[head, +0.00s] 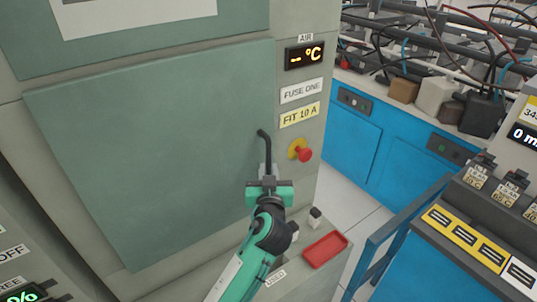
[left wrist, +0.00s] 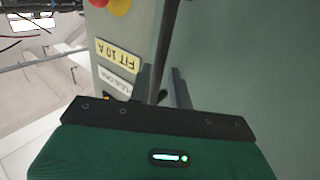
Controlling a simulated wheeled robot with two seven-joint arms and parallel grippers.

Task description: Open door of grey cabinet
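The grey cabinet (head: 312,130) fills the left of the head view. Its large grey-green door (head: 150,150) looks closed against the frame. A black bar handle (head: 264,148) stands near the door's right edge. It also shows in the left wrist view (left wrist: 168,40), running down between the fingers. My left gripper (head: 268,181) is at the lower end of the handle. Its two dark fingers (left wrist: 163,88) stand apart on either side of the bar, with small gaps showing. The handle's lower end is hidden by the gripper. My right gripper is in neither view.
A red emergency button (head: 304,154) on a yellow base sits right of the handle. A red tray (head: 325,250) lies on the ledge below. A blue-railed bench (head: 420,255) stands at the right. Pale floor (head: 340,200) is free between them.

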